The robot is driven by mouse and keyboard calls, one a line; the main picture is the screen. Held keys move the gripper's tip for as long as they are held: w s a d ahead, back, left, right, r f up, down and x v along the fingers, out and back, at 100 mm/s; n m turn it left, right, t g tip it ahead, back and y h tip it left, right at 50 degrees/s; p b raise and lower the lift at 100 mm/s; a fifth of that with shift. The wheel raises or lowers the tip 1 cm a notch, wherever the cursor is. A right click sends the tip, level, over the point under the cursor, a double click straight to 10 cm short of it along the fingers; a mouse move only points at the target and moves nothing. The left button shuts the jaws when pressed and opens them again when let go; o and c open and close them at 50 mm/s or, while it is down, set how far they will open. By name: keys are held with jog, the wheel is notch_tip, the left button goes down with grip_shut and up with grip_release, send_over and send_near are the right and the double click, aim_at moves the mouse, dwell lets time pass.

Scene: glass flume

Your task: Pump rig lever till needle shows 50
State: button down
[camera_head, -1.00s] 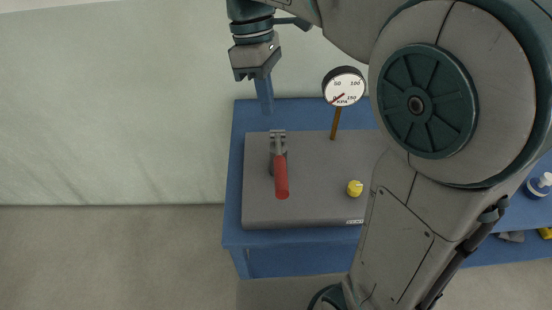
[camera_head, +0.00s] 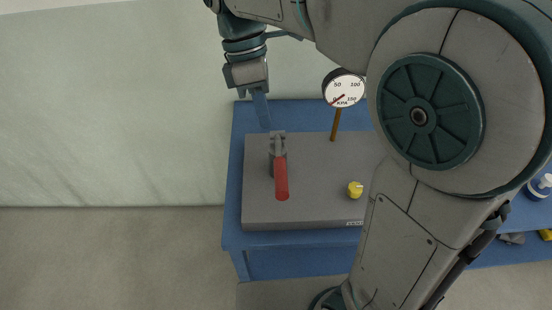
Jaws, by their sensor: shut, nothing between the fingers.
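The pump rig is a grey box (camera_head: 310,212) on a blue table. Its lever (camera_head: 281,178) has a red handle that points toward the front, with a grey bracket at its back end. A yellow knob (camera_head: 355,189) sits on the box at the right. My gripper (camera_head: 264,125) is shut and empty, pointing down above the back left of the box, behind the lever and apart from it.
The blue table (camera_head: 232,215) shows around the box, with a narrow free strip at left. My arm covers the right part of the box and table. A pale wall is behind.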

aim_at(279, 173)
jog(key=x, duration=1.1)
jog(key=shift+s+f+p, duration=0.1)
jog(key=shift+f+p, duration=0.05)
jog(key=shift+p, duration=0.15)
jog(key=shift+f, duration=0.1)
